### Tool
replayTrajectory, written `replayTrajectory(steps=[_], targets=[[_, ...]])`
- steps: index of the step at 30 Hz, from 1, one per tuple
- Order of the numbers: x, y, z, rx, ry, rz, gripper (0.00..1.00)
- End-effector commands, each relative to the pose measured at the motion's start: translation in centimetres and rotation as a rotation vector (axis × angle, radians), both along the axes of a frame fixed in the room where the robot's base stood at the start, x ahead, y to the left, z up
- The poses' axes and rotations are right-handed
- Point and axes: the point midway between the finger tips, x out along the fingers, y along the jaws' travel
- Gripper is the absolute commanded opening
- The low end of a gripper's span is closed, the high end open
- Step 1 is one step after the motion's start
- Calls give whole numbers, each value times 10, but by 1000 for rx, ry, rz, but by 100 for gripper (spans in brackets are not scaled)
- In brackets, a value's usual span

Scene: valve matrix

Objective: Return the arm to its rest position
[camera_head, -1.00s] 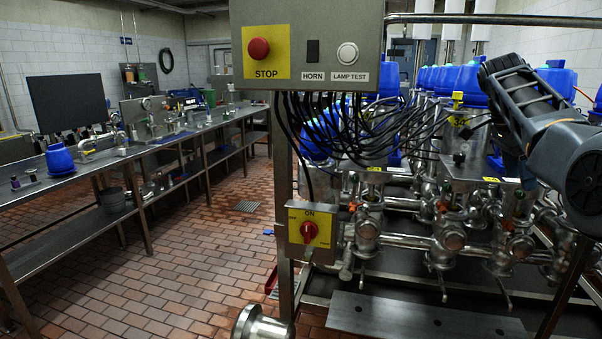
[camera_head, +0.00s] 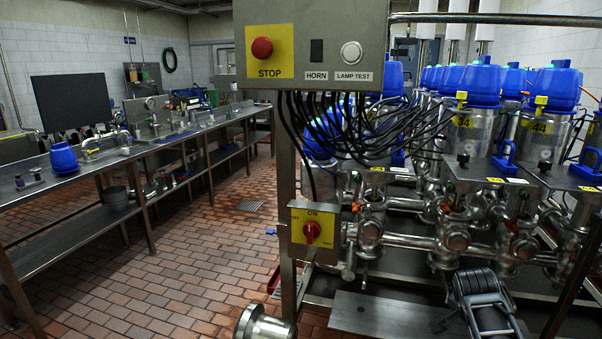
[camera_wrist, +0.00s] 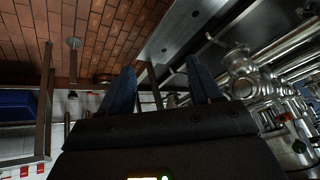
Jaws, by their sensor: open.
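My gripper (camera_wrist: 160,68) shows in the wrist view, its two dark blue fingers spread apart. Nothing is between them. Beyond the fingers are a steel plate and red-brown floor tiles, with no contact visible. In the head view a dark part of my arm (camera_head: 485,300) is low at the right, in front of the steel plate (camera_head: 400,318) under the valves. The fingers cannot be made out in the head view.
The valve matrix with blue-topped valves (camera_head: 553,85) and steel pipes (camera_head: 405,242) fills the right. A control box (camera_head: 310,50) and a red rotary switch (camera_head: 311,232) stand in front. A steel workbench (camera_head: 75,180) runs along the left. Tiled floor (camera_head: 200,260) between is largely clear.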

Motion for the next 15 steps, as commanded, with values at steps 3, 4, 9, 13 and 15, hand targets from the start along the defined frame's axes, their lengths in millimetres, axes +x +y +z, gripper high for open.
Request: replayTrajectory(steps=[3,4,9,13,15], targets=[[-37,18,-42,-23,-26,101,63],[-45,22,-50,-31,-35,126,63],[-100,48,-88,-70,-85,266,63],[-145,67,-106,-101,-127,367,63],[-172,77,-112,-119,-151,420,63]])
